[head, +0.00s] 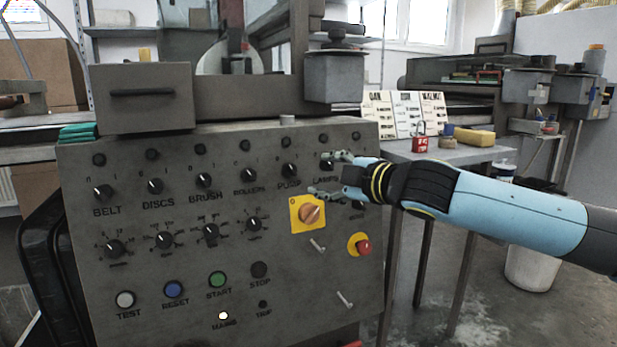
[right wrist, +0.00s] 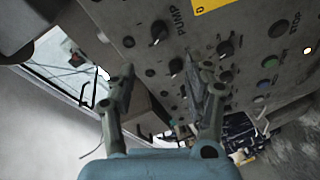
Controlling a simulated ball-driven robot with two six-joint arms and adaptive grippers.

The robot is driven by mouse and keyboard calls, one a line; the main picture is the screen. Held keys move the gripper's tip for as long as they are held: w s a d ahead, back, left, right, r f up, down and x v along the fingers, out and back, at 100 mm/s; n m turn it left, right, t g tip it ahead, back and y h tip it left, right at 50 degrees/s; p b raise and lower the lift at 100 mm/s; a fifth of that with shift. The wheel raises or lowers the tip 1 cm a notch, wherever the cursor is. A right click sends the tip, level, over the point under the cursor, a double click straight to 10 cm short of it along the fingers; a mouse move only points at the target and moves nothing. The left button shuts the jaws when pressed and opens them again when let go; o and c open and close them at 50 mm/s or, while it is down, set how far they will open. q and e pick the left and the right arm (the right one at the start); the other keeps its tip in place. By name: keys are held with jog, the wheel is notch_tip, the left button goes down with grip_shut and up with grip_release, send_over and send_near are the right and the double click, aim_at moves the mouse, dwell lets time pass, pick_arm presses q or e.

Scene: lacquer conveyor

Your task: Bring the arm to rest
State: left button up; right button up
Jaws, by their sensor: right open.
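My right arm (head: 520,215) reaches in from the right in the head view. Its gripper (head: 325,174) is open and empty in front of the upper right of the grey control panel (head: 130,215), near the PUMP and LAMPS knobs. In the right wrist view the two fingers of the gripper (right wrist: 168,80) stand apart with nothing between them, and the panel's knobs lie beyond them. I cannot tell whether a fingertip touches the panel. My left gripper is not in view.
The panel carries a yellow plate with an orange rotary switch (head: 310,211), a red emergency button (head: 363,247) and a green START button (head: 217,279). A side table (head: 465,153) holds a red padlock (head: 419,143) and a yellow sponge-like block (head: 474,137). A white bucket (head: 533,265) stands on the floor.

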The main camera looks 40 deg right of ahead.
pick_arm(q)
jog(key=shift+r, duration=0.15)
pick_arm(e)
jog(key=shift+r, duration=0.1)
